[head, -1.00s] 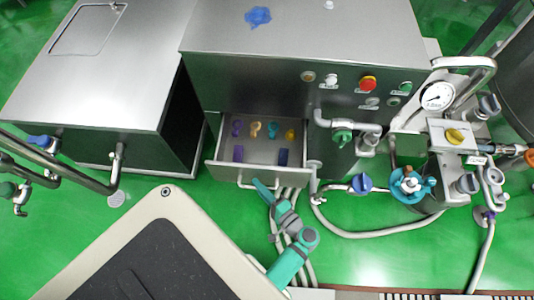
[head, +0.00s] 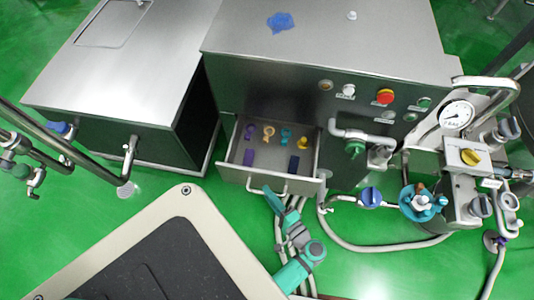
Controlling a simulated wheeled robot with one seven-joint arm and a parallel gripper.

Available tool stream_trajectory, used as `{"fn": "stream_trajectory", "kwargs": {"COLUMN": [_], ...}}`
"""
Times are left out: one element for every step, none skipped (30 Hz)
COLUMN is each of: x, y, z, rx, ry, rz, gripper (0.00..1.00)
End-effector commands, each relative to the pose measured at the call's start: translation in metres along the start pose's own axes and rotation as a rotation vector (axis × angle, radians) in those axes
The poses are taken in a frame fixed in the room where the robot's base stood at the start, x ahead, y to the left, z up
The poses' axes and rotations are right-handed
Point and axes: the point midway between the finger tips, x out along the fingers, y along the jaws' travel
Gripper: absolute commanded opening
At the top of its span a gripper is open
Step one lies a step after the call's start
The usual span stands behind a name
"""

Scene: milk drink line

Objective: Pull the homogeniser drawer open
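The homogeniser (head: 300,85) is a large steel cabinet in the middle of the head view. Its drawer (head: 232,174) stands pulled out from the lower front, with its inside visible. A thin bar handle (head: 252,187) is on the drawer's front face. My gripper (head: 270,192), teal and grey, is right at the right part of this handle. Its fingertips are small and partly hidden, so I cannot tell whether they are closed around the bar or just beside it.
The drawer holds several small coloured pieces, including a teal one (head: 286,135) and a purple block (head: 249,157). Hoses (head: 390,248) run on the green floor to the right. A blue-handled valve (head: 370,197) is right of the drawer. Another steel cabinet (head: 130,60) stands left.

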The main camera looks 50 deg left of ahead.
Motion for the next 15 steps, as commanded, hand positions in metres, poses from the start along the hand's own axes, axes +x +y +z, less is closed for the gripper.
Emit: {"fn": "stream_trajectory", "kwargs": {"x": [-0.008, -0.013, -0.02, -0.026, -0.032, -0.04, -0.045, -0.051, -0.058, -0.063, -0.068, -0.074, -0.078, -0.082, -0.086], "y": [0.0, 0.0, 0.0, 0.0, 0.0, 0.001, 0.001, 0.001, 0.001, 0.001, 0.001, 0.0, 0.0, 0.0, 0.0], "z": [0.0, 0.0, 0.0, 0.0, 0.0, 0.0, 0.0, 0.0, 0.0, 0.0, 0.0, 0.0, 0.0, 0.0, 0.0], "rx": [0.0, 0.0, 0.0, 0.0, 0.0, 0.0, 0.0, 0.0, 0.0, 0.0, 0.0, 0.0, 0.0, 0.0, 0.0], "ry": [0.002, 0.003, 0.002, 0.003, 0.003, 0.003, 0.003, 0.002, 0.003, 0.002, 0.003, 0.002, 0.002, 0.002, 0.001], "rz": [0.0, 0.001, 0.001, 0.001, 0.001, 0.001, 0.001, 0.001, 0.002, 0.001, 0.001, 0.001, 0.001, 0.001, 0.001], "gripper": [0.2, 0.2, 0.2, 0.2, 0.2, 0.2, 0.2, 0.2, 0.2, 0.2, 0.2, 0.2, 0.2, 0.2, 0.2]}}
